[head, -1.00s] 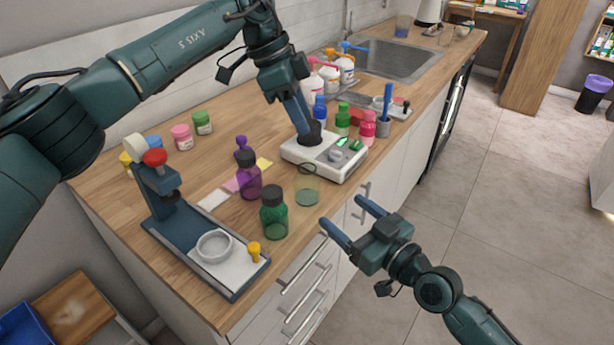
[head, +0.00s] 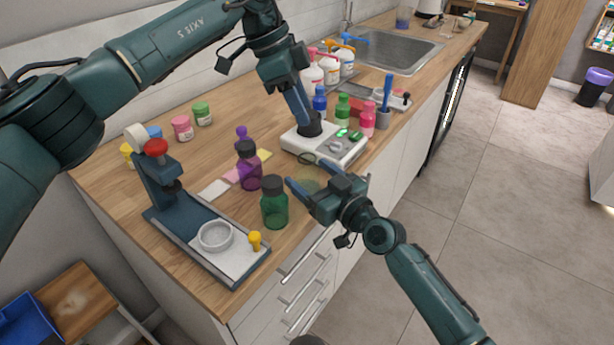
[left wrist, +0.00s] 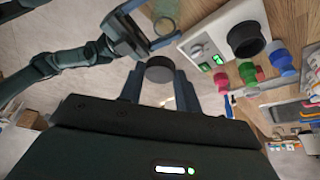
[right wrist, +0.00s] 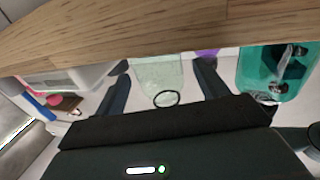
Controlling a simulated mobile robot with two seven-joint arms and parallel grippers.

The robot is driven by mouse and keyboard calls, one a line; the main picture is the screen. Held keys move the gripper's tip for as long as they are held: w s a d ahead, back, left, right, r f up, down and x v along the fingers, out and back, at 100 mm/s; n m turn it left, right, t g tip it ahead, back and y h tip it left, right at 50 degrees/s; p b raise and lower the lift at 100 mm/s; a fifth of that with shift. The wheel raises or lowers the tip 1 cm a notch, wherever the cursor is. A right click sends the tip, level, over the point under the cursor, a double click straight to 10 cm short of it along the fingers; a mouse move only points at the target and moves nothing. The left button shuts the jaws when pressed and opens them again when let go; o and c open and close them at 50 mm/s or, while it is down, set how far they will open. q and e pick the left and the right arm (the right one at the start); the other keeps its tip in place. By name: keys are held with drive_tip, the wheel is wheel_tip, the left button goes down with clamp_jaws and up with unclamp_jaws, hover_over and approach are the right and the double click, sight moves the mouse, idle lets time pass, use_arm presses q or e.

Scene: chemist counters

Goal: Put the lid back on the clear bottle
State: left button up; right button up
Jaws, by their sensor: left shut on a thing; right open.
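The clear bottle (head: 308,178) is pale green, see-through and open-topped, standing upright near the counter's front edge. My right gripper (head: 304,171) is open with its fingers around the bottle. In the right wrist view the bottle (right wrist: 160,75) shows between the two fingers, with a dark ring at its mouth. My left gripper (left wrist: 160,85) is shut on the round black lid (left wrist: 160,69). In the left wrist view the lid is apart from the bottle (left wrist: 164,18). In the head view the lid is hard to tell from the black cup on the white device.
A white device (head: 340,150) with a black cup (left wrist: 245,40) stands just behind the bottle. A green bottle (head: 274,207) and a purple bottle (head: 249,172) stand left of it. A dark press stand (head: 165,195) is further left. Several coloured bottles stand behind the device.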

drive_tip(key=shift+w+a, duration=0.45)
drive_tip(key=shift+w, duration=0.05)
drive_tip(key=shift+c, duration=0.3)
drive_tip(key=c, duration=1.4)
use_arm(q)
drive_tip(key=shift+f, duration=2.45)
drive_tip(key=shift+f, duration=0.85)
drive_tip(key=shift+f, duration=0.55)
